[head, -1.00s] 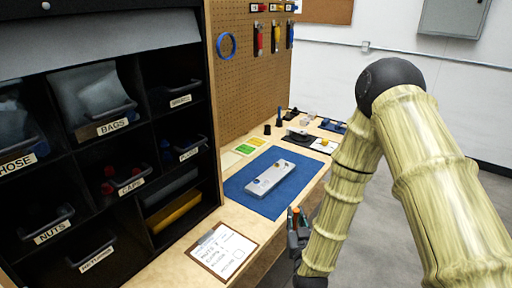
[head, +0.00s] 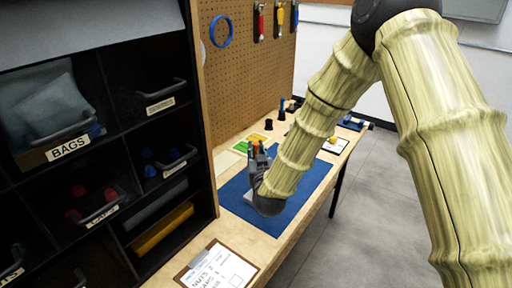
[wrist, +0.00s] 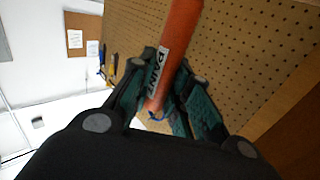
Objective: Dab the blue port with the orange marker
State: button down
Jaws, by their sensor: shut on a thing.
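The orange marker (wrist: 175,50), with a white label reading PAINT, is held between the fingers of my gripper (wrist: 165,95) in the wrist view. In the head view my gripper (head: 259,165) is over the blue mat (head: 301,187), with the orange marker (head: 255,145) showing small at its fingers. The blue port is hidden in the head view. I cannot tell whether the marker touches the block.
A dark cubby shelf with labelled bins (head: 80,135) stands at the left. A clipboard (head: 216,267) lies at the table's near end. Green and yellow cards (head: 248,144), dark pegs and a yellow-topped part (head: 332,140) are farther back. A pegboard (head: 255,85) rises behind.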

jog(key=shift+s, duration=0.25)
jog(key=shift+s+d+f, duration=0.1)
jog(key=shift+w+f+b, duration=0.2)
jog(key=shift+f+b, duration=0.1)
jog(key=shift+f, duration=0.2)
jog(key=shift+w+f+b, duration=0.15)
jog(key=shift+f+b, duration=0.15)
jog(key=shift+f, duration=0.15)
jog(key=shift+s+f+b, duration=0.2)
jog(key=shift+f+b, duration=0.45)
jog(key=shift+f, duration=0.35)
jog(key=shift+w+f+b, duration=0.1)
jog(key=shift+f+b, duration=0.2)
jog(key=shift+f, duration=0.5)
jog(key=shift+f+b, duration=0.45)
jog(key=shift+f, duration=0.1)
jog(key=shift+r+p, duration=1.95)
jog(key=shift+r, duration=1.6)
